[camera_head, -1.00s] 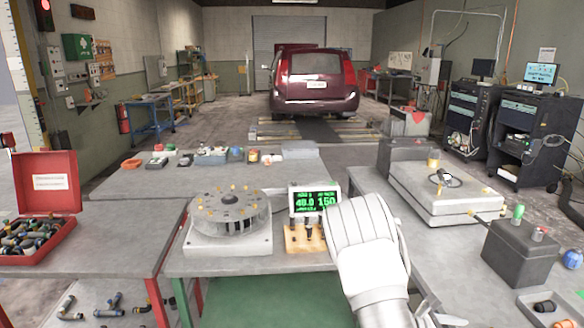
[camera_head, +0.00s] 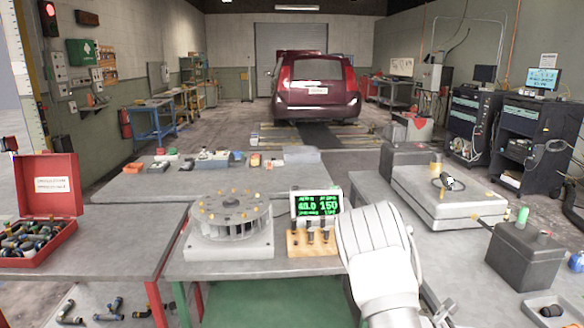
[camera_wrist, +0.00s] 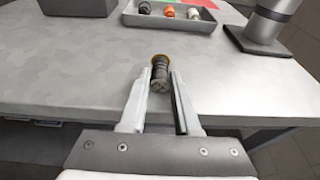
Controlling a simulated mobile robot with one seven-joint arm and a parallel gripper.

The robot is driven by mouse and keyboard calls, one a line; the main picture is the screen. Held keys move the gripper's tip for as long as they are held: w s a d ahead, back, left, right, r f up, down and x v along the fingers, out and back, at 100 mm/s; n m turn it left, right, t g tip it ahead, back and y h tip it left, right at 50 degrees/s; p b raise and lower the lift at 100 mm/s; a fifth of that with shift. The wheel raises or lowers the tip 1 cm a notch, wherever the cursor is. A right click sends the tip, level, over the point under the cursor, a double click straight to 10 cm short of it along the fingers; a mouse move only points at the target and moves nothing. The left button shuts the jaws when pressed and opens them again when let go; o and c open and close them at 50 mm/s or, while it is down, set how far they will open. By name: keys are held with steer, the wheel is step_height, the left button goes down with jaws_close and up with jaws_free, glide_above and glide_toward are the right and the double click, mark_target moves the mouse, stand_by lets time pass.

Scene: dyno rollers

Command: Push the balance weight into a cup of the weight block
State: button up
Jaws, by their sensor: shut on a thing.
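My gripper (camera_wrist: 161,82) is shut on a dark ribbed cylinder (camera_wrist: 159,76) with a brass-coloured rim, seen in the wrist view; this may be the balance weight. The fingers hold it above a grey tabletop, near its front edge. In the head view my white arm covers the area right of the display, and the held piece cannot be made out. A small wooden block (camera_head: 313,242) with dark upright pegs stands in front of the green-lit display (camera_head: 317,204). I cannot tell whether it is the weight block; its cups are not clear.
A grey round fixture (camera_head: 230,212) with brass pins stands left of the wooden block. In the wrist view, a grey tray (camera_wrist: 190,30) with several small caps lies beyond the gripper, with a dark box (camera_wrist: 78,5) to its left and a metal post (camera_wrist: 262,25) to its right.

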jaws_close()
steer(key=shift+r, duration=0.1)
steer(key=shift+r+p, duration=2.15)
steer(key=shift+r, duration=0.75)
